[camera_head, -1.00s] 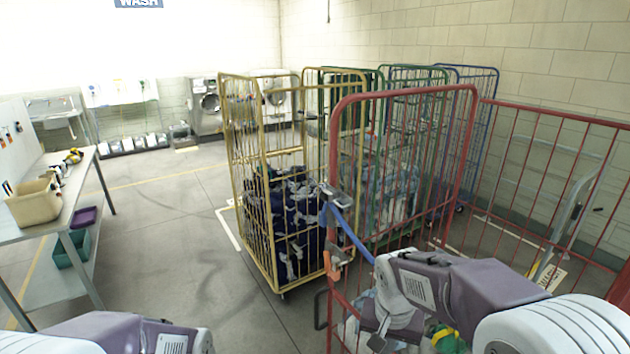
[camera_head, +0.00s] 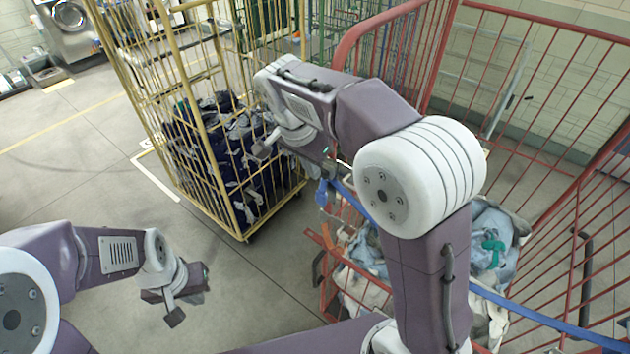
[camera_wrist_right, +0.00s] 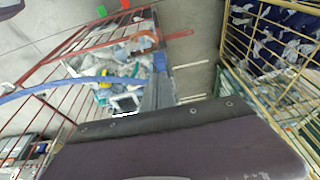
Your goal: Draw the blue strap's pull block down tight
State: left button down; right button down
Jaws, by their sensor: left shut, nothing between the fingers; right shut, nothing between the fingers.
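The blue strap (camera_head: 545,319) crosses the red cage cart (camera_head: 385,48) and rises behind my right arm to the cart's near left side. A blue block (camera_head: 323,192) hangs at that end, above an orange piece (camera_head: 318,238). My right gripper (camera_head: 328,166) is shut and empty, just above the block; I cannot tell whether they touch. In the right wrist view the blue block (camera_wrist_right: 160,62) is at the fingertips, with the orange piece (camera_wrist_right: 146,38) beyond and the strap (camera_wrist_right: 62,84) running left. My left gripper (camera_head: 204,275) is shut and empty over open floor.
A yellow cage cart (camera_head: 205,150) with dark blue laundry (camera_head: 235,140) stands close behind my right gripper. The floor (camera_head: 80,180) at left is clear.

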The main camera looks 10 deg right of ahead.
aim_at(321, 193)
jog(key=x, duration=0.3)
jog(key=p+x, duration=0.1)
jog(key=x, duration=0.3)
jog(key=shift+w+f+p, duration=0.25)
jog(key=shift+w+p, duration=0.05)
jog(key=shift+d+f, duration=0.1)
jog(key=shift+f, duration=0.25)
jog(key=shift+d+f, duration=0.1)
jog(key=shift+f, duration=0.05)
jog(key=shift+f, duration=0.15)
